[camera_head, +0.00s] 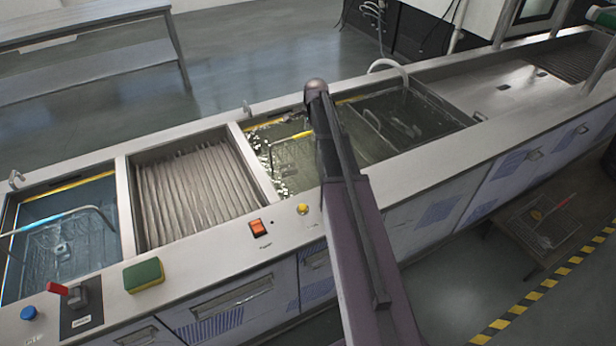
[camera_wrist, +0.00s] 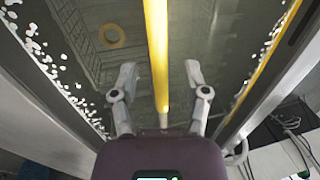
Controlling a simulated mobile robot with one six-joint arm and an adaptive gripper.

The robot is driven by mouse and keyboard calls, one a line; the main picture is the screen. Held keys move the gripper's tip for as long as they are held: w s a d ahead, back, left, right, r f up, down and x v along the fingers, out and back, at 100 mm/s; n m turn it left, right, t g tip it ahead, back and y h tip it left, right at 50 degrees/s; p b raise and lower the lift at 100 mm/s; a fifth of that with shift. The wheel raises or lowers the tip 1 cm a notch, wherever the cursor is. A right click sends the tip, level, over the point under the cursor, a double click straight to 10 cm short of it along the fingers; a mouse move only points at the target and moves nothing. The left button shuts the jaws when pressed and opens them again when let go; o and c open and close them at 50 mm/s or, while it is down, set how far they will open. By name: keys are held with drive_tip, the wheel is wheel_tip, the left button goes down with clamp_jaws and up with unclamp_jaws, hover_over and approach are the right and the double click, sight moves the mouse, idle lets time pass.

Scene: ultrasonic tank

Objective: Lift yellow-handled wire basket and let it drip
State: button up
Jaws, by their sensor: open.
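The yellow-handled wire basket (camera_head: 290,158) sits in the middle tank, with foam or bubbles on the water around it. Its yellow handle (camera_head: 293,138) shows to the left of my arm, which hides part of the tank. In the wrist view the yellow handle (camera_wrist: 156,40) runs down the middle of the picture, and basket wires (camera_wrist: 84,45) show dimly below it. My gripper (camera_wrist: 160,67) is open, with one finger on each side of the handle and gaps between. In the head view my gripper is hidden behind my arm.
A ribbed drainboard (camera_head: 190,190) lies left of the tank. A further wire basket (camera_head: 385,125) stands to the right. A sponge (camera_head: 143,274) and orange switch (camera_head: 255,227) are on the front ledge.

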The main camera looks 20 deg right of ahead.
drive_tip(key=shift+w+f+b, duration=0.1)
drive_tip(key=shift+f+b, duration=0.2)
drive_tip(key=shift+f, duration=0.25)
clamp_jaws()
drive_tip(key=shift+r, duration=0.1)
